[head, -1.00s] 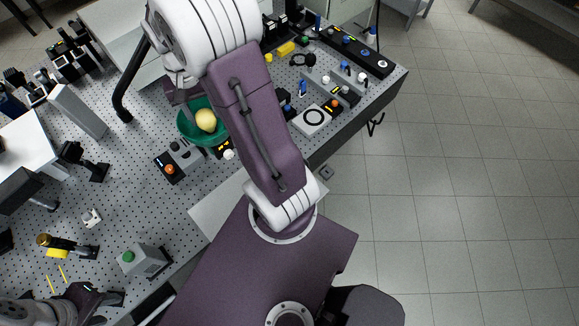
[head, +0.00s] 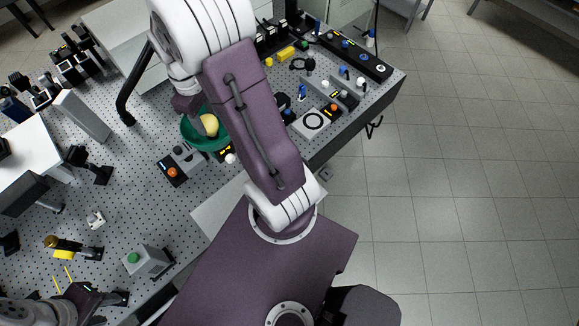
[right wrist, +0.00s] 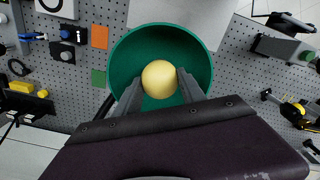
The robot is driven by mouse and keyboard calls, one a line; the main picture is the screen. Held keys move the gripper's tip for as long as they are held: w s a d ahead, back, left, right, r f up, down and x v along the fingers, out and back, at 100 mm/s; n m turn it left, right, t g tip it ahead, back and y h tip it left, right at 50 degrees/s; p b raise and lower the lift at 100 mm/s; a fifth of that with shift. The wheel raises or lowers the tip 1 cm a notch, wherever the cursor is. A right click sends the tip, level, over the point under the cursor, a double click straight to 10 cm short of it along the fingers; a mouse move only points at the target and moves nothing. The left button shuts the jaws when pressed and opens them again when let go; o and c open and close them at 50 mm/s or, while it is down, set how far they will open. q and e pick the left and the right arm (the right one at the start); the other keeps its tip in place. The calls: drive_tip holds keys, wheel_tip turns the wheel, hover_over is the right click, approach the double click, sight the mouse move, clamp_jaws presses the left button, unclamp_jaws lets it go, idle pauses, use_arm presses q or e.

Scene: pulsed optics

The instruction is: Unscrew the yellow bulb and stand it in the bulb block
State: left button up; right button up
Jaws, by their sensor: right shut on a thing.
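The yellow bulb (head: 209,125) sits inside a green round bowl-like shade (head: 187,131) on the perforated bench. In the right wrist view the bulb (right wrist: 159,78) is in the middle of the green shade (right wrist: 122,62). My right gripper (right wrist: 158,82) reaches into the shade with one finger on each side of the bulb and is shut on it. The bulb's base is hidden. My left gripper (head: 115,297) is at the lower left of the head view, away from the bulb; its jaw opening is unclear. I cannot pick out the bulb block with certainty.
A control box with a red button (head: 172,172) stands close to the shade. A grey box with a green button (head: 133,258) is near the front edge. Several small optics parts crowd the bench's far right. Bare bench lies left of the shade.

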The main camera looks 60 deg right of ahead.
drive_tip(key=shift+f, duration=0.1)
drive_tip(key=shift+s+n+p, duration=0.1)
drive_tip(key=shift+n+p, duration=0.2)
drive_tip(key=shift+n, duration=2.1)
drive_tip(key=shift+n+p, duration=0.65)
drive_tip(key=shift+n, duration=1.75)
drive_tip(key=o, duration=1.5)
